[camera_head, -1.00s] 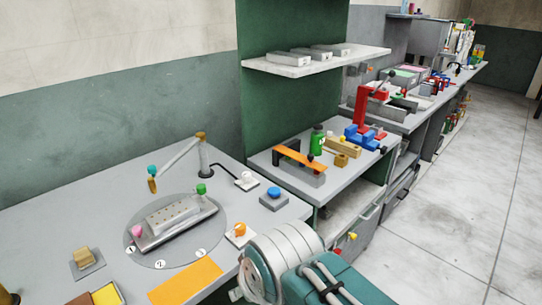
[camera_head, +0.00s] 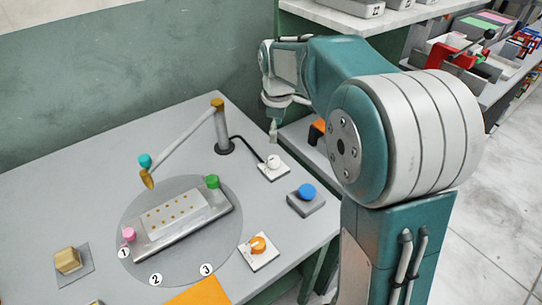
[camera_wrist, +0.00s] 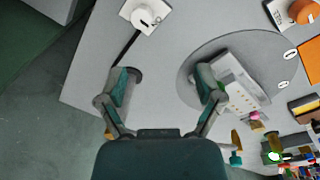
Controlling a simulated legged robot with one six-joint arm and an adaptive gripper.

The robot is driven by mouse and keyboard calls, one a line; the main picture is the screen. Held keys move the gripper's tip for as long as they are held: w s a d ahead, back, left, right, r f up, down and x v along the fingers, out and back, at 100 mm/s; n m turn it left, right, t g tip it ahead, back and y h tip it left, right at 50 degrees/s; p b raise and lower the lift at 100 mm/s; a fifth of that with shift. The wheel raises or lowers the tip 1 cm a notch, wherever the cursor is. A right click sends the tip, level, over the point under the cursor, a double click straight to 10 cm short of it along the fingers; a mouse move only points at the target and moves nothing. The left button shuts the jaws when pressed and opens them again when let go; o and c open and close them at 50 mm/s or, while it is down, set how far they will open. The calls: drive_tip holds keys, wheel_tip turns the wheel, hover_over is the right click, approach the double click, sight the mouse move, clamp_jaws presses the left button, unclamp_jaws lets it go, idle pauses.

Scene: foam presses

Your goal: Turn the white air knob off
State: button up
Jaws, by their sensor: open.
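The white air knob (camera_head: 273,161) sits on a small square white plate at the back right edge of the grey table, with a black cable running to it. It also shows in the wrist view (camera_wrist: 143,16), near the top edge, with a dark mark on it. My gripper (camera_wrist: 167,85) is open and empty, its two fingers spread wide below the knob in that picture. In the head view my gripper (camera_head: 273,130) points down close above the knob and appears apart from it. Its fingers are hard to make out there.
A blue button (camera_head: 307,191) and an orange knob (camera_head: 258,244) stand near the knob. A post with a slanted arm (camera_head: 187,138) rises to its left. A perforated metal block (camera_head: 180,220) lies on a round plate. A wall is behind.

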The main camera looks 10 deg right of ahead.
sight(273, 158)
drive_tip(key=w+f+n, duration=0.1)
drive_tip(key=f, duration=0.4)
drive_tip(key=w+f+n, duration=0.1)
drive_tip(key=w+f, duration=0.1)
drive_tip(key=f, duration=0.3)
drive_tip(key=w+f+g, duration=0.1)
drive_tip(key=f, duration=0.4)
drive_tip(key=shift+w+d+f+n, duration=0.25)
drive_tip(key=shift+w+d+n, duration=0.1)
drive_tip(key=shift+d+n, duration=0.05)
drive_tip(key=shift+a, duration=0.1)
drive_tip(key=c, duration=1.2)
